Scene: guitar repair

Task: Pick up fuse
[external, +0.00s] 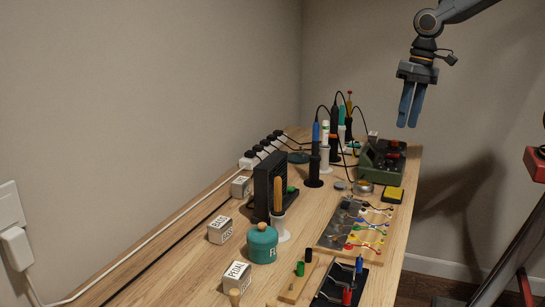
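My gripper (408,122) hangs in the air at the upper right, pointing down, well above the back right end of the workbench. Its two blue fingers appear close side by side with nothing visible between them; from this angle I cannot tell whether they are open or shut. I cannot make out a fuse for certain; it may be too small to see or hidden among the items on the wooden workbench (190,270).
A green device (383,160), a yellow block (392,195) and a board with coloured wires (350,230) lie on the right side. Upright tools stand behind. A teal jar (262,243), a black fan-like unit (264,180) and white labelled boxes (220,229) stand at centre.

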